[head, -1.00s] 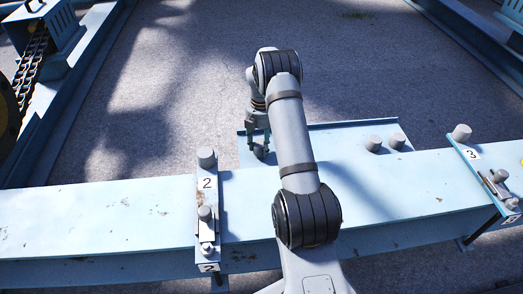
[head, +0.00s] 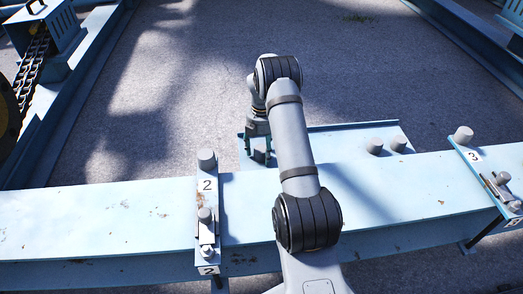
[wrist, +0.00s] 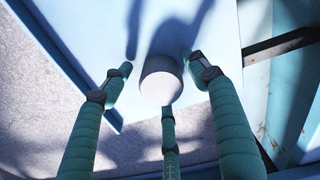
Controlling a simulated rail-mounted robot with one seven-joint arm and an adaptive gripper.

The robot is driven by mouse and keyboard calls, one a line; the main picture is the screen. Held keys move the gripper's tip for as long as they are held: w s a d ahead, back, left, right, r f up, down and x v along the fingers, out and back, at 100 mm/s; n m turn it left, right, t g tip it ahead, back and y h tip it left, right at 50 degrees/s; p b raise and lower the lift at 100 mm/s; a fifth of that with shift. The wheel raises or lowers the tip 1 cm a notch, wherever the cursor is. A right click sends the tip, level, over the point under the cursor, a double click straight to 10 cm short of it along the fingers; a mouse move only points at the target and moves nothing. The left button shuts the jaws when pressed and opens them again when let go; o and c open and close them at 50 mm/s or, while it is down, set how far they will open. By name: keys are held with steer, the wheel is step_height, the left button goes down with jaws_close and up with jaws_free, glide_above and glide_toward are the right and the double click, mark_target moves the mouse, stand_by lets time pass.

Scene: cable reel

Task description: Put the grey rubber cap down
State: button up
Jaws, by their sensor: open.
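The grey rubber cap (wrist: 161,82) stands on the light blue tray (wrist: 75,60) in the wrist view, between the three green fingers of my gripper (wrist: 158,66). The left and right fingers are spread and apart from it. The lower finger's tip is close below the cap, and I cannot tell whether it touches. In the head view my gripper (head: 257,147) is over the left end of the tray (head: 330,133), with the cap small and partly hidden among the fingers.
Two more grey caps (head: 374,145) (head: 398,142) stand at the tray's right end. Plates marked 2 (head: 207,184) and 3 (head: 472,154) cross the blue beam (head: 100,215), each with a grey cap and metal fittings. The tray's middle is bare.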

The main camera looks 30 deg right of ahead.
mark_target(262, 148)
step_height(262, 148, up, 12)
steer(key=p, duration=0.4)
steer(key=shift+r+p, duration=0.2)
steer(key=shift+p, duration=0.1)
steer(key=shift+c, duration=0.4)
